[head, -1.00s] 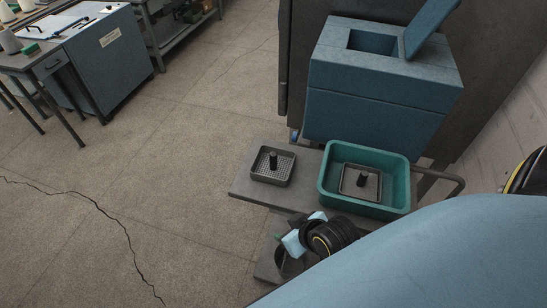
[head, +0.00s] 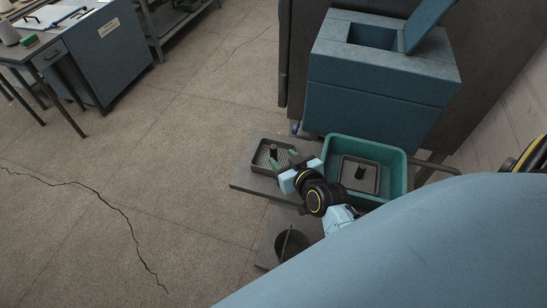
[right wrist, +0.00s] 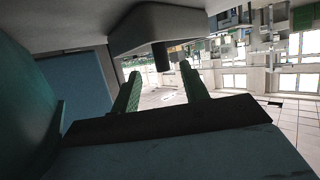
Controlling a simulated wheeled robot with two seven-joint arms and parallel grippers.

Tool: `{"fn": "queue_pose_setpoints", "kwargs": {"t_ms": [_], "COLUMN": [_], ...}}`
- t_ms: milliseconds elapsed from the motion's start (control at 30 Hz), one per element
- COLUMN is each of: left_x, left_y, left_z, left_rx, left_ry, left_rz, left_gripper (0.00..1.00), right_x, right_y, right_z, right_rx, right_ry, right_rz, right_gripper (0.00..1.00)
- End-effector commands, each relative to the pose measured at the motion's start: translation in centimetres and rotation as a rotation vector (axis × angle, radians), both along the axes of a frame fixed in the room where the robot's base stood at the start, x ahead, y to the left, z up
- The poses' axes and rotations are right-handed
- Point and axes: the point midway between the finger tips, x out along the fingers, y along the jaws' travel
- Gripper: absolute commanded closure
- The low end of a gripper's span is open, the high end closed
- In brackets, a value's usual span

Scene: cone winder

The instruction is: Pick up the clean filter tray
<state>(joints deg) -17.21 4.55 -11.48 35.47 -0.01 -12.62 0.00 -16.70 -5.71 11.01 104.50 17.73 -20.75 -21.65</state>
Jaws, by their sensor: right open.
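A grey perforated filter tray (head: 262,163) with a dark upright knob (head: 273,150) sits on the grey shelf, left of the teal basin. A second grey tray (head: 347,178) with a knob lies inside the basin; I cannot tell from looks which one is clean. My right gripper (head: 284,160) is open and empty, its green fingers over the right part of the left tray, close to its knob. In the right wrist view, which looks upside down, the knob (right wrist: 160,56) and tray (right wrist: 160,27) show just beyond and between the spread fingertips (right wrist: 160,70). My left gripper is not in view.
The teal basin (head: 399,165) stands close to the right of my gripper. A blue machine with an open lid (head: 380,90) rises behind the shelf (head: 245,181). A dark round container (head: 291,244) sits lower in front. The floor at left is clear.

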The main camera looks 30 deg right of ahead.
Motion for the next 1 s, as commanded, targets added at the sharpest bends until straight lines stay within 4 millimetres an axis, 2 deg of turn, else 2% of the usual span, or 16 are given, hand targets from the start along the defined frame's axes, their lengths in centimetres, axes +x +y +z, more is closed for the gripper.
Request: {"fn": "queue_pose_setpoints", "kwargs": {"t_ms": [267, 600, 900, 1000], "left_x": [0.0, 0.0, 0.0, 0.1], "left_y": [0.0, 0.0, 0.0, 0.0], "left_z": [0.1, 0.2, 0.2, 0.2], "left_rx": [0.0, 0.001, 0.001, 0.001], "left_ry": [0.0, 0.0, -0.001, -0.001], "left_rz": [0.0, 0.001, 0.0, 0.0], "left_gripper": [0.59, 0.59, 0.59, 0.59], "right_x": [1.8, 5.6, 5.9, 5.9], "right_y": [-0.1, -0.3, -0.3, -0.3], "right_z": [-0.7, -2.4, -2.6, -2.6], "right_rx": [0.0, 0.0, 0.0, 0.0], "right_ry": [0.001, 0.001, 0.001, 0.001], "right_rz": [0.001, 0.0, 0.0, 0.0], "right_gripper": [0.55, 0.55, 0.55, 0.67]}}
